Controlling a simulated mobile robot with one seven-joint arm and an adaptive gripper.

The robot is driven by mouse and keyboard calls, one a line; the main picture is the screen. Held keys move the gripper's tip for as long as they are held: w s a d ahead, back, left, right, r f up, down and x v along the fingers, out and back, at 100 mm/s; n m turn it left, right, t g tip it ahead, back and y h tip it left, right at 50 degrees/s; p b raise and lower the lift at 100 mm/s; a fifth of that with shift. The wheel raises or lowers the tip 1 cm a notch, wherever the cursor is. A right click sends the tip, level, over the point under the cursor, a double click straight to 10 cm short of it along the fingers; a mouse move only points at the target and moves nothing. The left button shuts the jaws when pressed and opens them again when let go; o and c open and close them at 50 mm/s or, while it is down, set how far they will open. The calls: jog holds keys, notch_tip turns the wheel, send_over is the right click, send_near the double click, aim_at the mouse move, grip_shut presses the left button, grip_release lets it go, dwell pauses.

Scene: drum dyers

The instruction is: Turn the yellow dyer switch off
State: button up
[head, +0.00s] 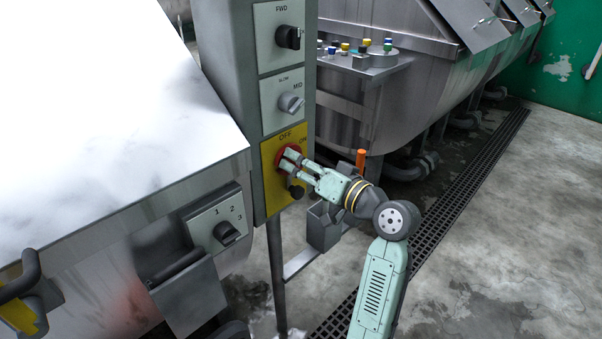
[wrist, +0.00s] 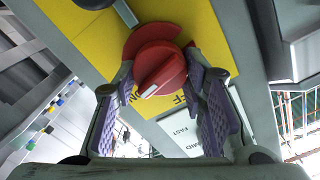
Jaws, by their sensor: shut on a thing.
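The yellow switch panel (head: 269,188) is on the grey control post, with "OFF" printed at its top and "ON" at its right. Its red rotary knob (wrist: 160,62) stands out in the wrist view, with a white mark on its lower-left edge. The panel (wrist: 95,33) also fills the upper part of that view. My gripper (head: 290,163) reaches the knob from the right. In the wrist view its purple-padded fingers (wrist: 163,82) are on either side of the knob, shut on it. In the head view, the fingers hide much of the knob.
A grey "SLOW/MID" switch (head: 291,103) and a black "FWD" switch (head: 288,37) sit above. A black knob (head: 296,191) sits below the red one. A grey box (head: 323,226) is under my wrist. A steel drum (head: 90,110) stands left; open floor lies right.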

jog(key=n+b, duration=0.3)
jog(key=b, duration=0.2)
jog(key=shift+s+a+f+n, duration=0.1)
jog(key=shift+f+n, duration=0.2)
jog(key=shift+n, duration=0.1)
jog(key=n+b, duration=0.4)
jog(key=b, duration=0.2)
jog(key=n+b, duration=0.4)
jog(key=shift+s+a+r, duration=0.1)
jog(key=shift+r+n+b, duration=0.1)
jog(key=shift+n+b, duration=1.65)
jog(key=shift+n, duration=0.05)
jog(key=shift+r, duration=0.1)
jog(key=o, duration=1.2)
jog(key=shift+c, duration=0.2)
jog(key=shift+s, duration=0.1)
